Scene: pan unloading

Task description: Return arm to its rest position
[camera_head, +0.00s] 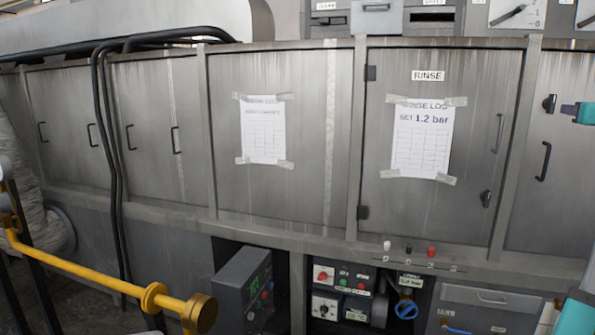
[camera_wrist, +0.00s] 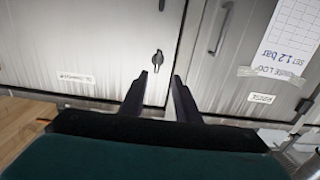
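My gripper (camera_wrist: 161,75) fills the lower middle of the wrist view with its teal body and two dark fingers. The fingers are apart with nothing between them. In the head view, a dark finger and a teal part of my gripper (camera_head: 568,109) show at the right edge, in front of the far-right cabinet door (camera_head: 560,190). A dark latch (camera_wrist: 157,59) on a cabinet door lies just beyond the fingertips in the wrist view. It also shows in the head view (camera_head: 549,103), just left of the gripper. I cannot tell whether they touch. Most of my arm is out of view.
The RINSE door (camera_head: 440,75) bears a taped log sheet (camera_head: 423,140) and is closed. Control boxes (camera_head: 345,290) sit in a recess below. A yellow rail (camera_head: 90,275) crosses the lower left. Black hoses (camera_head: 108,140) hang down the left cabinets.

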